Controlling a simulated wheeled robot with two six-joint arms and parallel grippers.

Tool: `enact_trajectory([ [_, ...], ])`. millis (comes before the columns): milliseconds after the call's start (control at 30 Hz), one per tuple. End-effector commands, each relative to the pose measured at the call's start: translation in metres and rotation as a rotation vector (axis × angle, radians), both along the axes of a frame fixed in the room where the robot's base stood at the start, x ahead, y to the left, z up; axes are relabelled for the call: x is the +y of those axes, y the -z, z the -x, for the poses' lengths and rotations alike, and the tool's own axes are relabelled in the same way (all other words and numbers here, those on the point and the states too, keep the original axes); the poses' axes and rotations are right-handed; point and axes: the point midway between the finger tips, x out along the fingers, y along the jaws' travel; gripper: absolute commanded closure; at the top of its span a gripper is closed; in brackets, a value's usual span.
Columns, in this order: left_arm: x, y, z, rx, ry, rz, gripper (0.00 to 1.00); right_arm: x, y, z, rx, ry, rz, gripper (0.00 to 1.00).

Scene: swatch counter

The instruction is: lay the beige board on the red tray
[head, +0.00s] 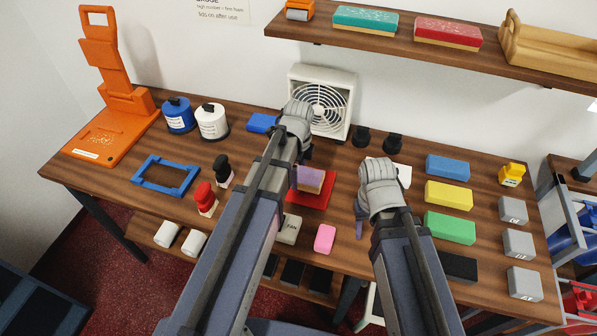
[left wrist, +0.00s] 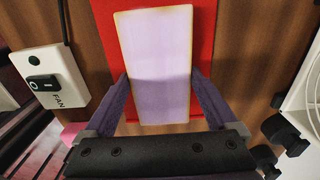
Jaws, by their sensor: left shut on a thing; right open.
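The board (head: 312,179) shows a lavender face with tan below in the head view. In the left wrist view the board (left wrist: 155,50) is a pale lavender slab with cream edges. My left gripper (left wrist: 158,108) is shut on it, one finger at each long side. The board is over the red tray (head: 318,201), which also shows behind it in the left wrist view (left wrist: 203,45). I cannot tell whether they touch. My left gripper is partly hidden by its arm in the head view. My right gripper (head: 361,217) is open, to the right of the tray.
A white fan (head: 322,98) stands behind the tray. A FAN switch box (head: 289,229) and a pink block (head: 325,238) lie in front. Blue (head: 447,167), yellow (head: 449,195) and green (head: 450,227) blocks lie to the right. A blue frame (head: 166,176) lies left.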

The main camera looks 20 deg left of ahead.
Motion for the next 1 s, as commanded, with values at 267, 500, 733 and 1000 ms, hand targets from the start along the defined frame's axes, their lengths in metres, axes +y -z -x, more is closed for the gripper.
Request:
enact_trajectory([
  [267,-0.0001,0.0009,0.0000,0.000,0.000,0.000,0.74,0.0000,0.0009,0.0001,0.000,0.000,0.000,0.50],
  [500,0.0000,0.0051,0.0000,0.000,0.000,0.000,0.74,0.0000,0.0051,0.0000,0.000,0.000,0.000,0.50],
  [733,0.0000,0.0061,0.0000,0.000,0.000,0.000,0.74,0.0000,0.0060,0.0000,0.000,0.000,0.000,0.50],
  [1000,0.0000,0.0060,0.0000,0.000,0.000,0.000,0.74,0.0000,0.0059,0.0001,0.000,0.000,0.000,0.50],
])
